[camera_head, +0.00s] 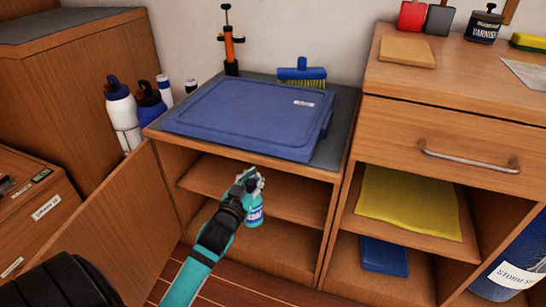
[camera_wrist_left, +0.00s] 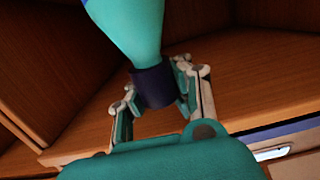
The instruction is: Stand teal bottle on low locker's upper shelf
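The teal bottle (camera_head: 255,214) has a pale label and shows below my left gripper (camera_head: 250,183) in the head view. In the left wrist view, the bottle's teal body (camera_wrist_left: 128,25) ends in a dark purple neck or cap (camera_wrist_left: 153,88). The fingers of my left gripper (camera_wrist_left: 165,95) are closed around that dark part. The low locker's upper shelf (camera_head: 298,194) is a wooden board behind and beside the bottle. I cannot tell whether the bottle's base touches it. My right gripper is not in view.
A blue lidded box (camera_head: 245,115) lies on the locker top, with a brush (camera_head: 302,72) behind it. The open door (camera_head: 115,225) stands at the left, by several bottles. The right cabinet holds a yellow cloth (camera_head: 410,200) and a blue item (camera_head: 384,256). The upper shelf looks clear.

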